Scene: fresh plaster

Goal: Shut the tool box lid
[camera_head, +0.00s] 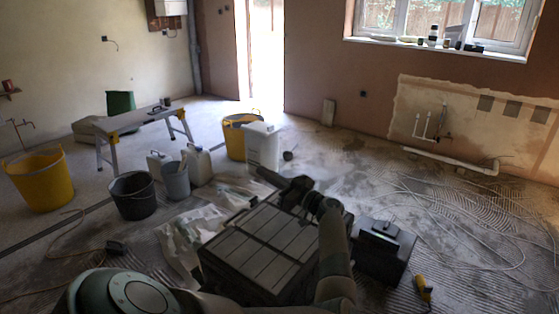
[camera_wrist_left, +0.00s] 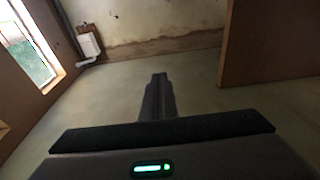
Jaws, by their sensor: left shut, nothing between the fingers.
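A dark box with a handle-like raised part on top, which looks like the tool box (camera_head: 384,262), stands at the lower right of centre in the head view. I cannot tell from here how its lid sits. My left gripper (camera_head: 264,174) is left of and beyond it, pointing left, above the far side of a slatted dark block. Its fingers are shut and empty, and they also show in the left wrist view (camera_wrist_left: 159,78). The tool box is not in the wrist view. My right gripper is not in view.
The slatted block (camera_head: 262,243) stands left of the tool box, under my left arm. White bags (camera_head: 190,238), buckets (camera_head: 133,195) and a white container (camera_head: 262,148) lie beyond and left. A yellow-handled tool (camera_head: 424,289) and loose cable (camera_head: 455,262) are on the floor at right.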

